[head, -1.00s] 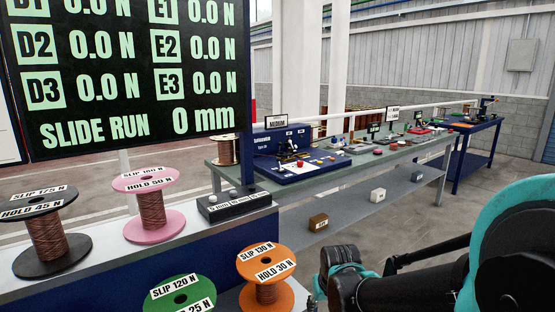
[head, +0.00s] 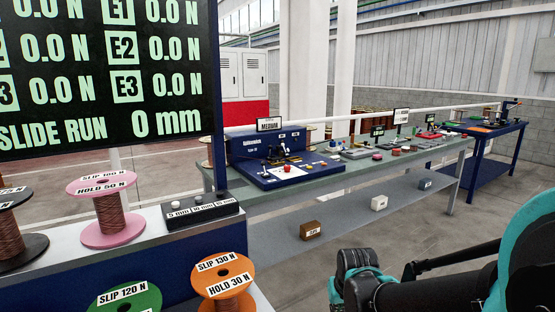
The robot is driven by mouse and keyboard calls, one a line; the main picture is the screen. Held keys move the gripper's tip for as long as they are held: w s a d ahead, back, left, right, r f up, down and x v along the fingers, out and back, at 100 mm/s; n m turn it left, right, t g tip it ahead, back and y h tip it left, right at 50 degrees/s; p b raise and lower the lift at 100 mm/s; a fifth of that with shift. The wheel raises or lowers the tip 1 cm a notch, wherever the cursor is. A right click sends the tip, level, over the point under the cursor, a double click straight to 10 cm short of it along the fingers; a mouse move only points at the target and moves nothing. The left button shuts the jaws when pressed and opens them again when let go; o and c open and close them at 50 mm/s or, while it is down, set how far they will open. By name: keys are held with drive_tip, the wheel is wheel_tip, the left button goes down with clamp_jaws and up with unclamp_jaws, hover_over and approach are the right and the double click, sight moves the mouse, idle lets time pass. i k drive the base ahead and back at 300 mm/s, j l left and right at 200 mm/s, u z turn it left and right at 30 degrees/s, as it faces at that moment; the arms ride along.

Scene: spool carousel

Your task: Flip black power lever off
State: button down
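A blue console (head: 285,172) stands at the near end of the long grey-green bench, with a sign on top. Its upright back panel (head: 268,145) carries small labels. Small dark upright parts (head: 283,152) stand in front of that panel; I cannot tell whether one is the black power lever or which way it is set. A white plate with a red knob (head: 286,168) is on the console's sloping top. My arm, black with teal joints, comes in at the lower right, well apart from the console. No gripper fingers show.
A near stand holds a pink spool (head: 104,221), a dark spool (head: 12,240), a green spool (head: 128,298) and an orange spool (head: 222,282). A button box (head: 198,212) and a large force display (head: 105,75) are there too. Floor is open right of the bench (head: 410,160).

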sight(262, 164)
drive_tip(key=i+l, duration=0.8)
drive_tip(key=l, duration=0.15)
drive_tip(key=i+j+u, duration=0.1)
drive_tip(key=i, duration=0.8)
